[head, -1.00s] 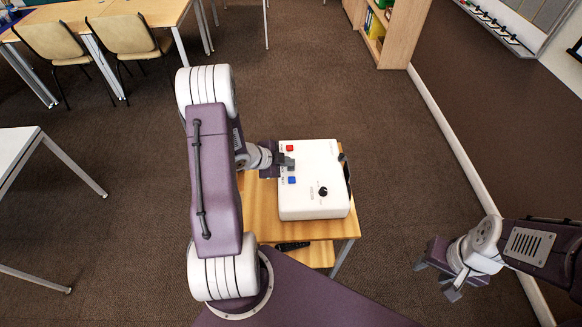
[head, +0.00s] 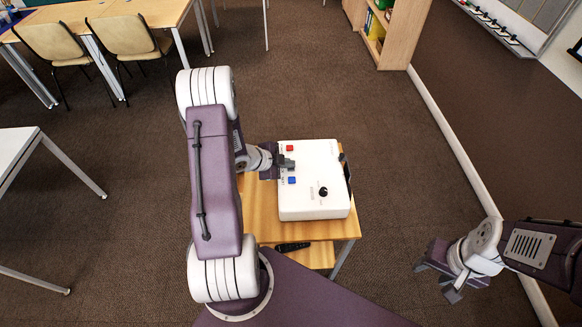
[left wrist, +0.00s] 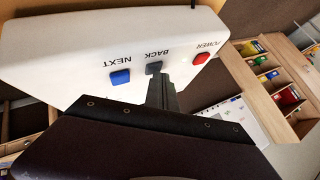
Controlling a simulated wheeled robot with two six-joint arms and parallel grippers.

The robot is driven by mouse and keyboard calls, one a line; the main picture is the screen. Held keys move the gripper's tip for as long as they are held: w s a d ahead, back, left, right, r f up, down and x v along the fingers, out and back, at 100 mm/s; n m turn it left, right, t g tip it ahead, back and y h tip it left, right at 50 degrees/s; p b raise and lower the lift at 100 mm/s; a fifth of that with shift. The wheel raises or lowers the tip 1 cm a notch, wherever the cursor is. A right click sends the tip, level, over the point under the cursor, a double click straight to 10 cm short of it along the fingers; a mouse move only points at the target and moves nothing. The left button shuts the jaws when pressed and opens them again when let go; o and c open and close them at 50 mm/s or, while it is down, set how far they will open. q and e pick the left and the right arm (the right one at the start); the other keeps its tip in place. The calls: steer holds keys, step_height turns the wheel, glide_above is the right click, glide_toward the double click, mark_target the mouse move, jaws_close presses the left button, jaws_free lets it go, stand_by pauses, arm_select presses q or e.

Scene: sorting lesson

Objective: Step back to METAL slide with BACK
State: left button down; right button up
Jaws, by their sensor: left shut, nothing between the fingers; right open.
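The white projector box (head: 313,207) stands on a small wooden table. In the left wrist view its front carries a red POWER button (left wrist: 201,57), a dark grey BACK button (left wrist: 154,68) and a blue NEXT button (left wrist: 121,77). My left gripper (head: 287,162) is shut and empty, its fingertips right at the BACK button. They also show in the left wrist view (left wrist: 160,82); I cannot tell whether they touch or press it. In the head view the gripper hides the BACK button. My right gripper (head: 437,276) is open and empty, off to the right above the floor.
The wooden table (head: 262,222) has a lower shelf with a dark remote-like object (head: 292,246) on it. The box has a black knob (head: 323,191) on top. A bookshelf (head: 398,38) stands at the back right.

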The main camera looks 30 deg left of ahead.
arm_select(q)
steer(key=shift+r+p, duration=0.8)
steer(key=shift+r, duration=0.05)
steer(key=shift+r, duration=0.1)
step_height(320, 180, up, 5)
steer(key=p, duration=0.4)
steer(key=shift+p, duration=0.3)
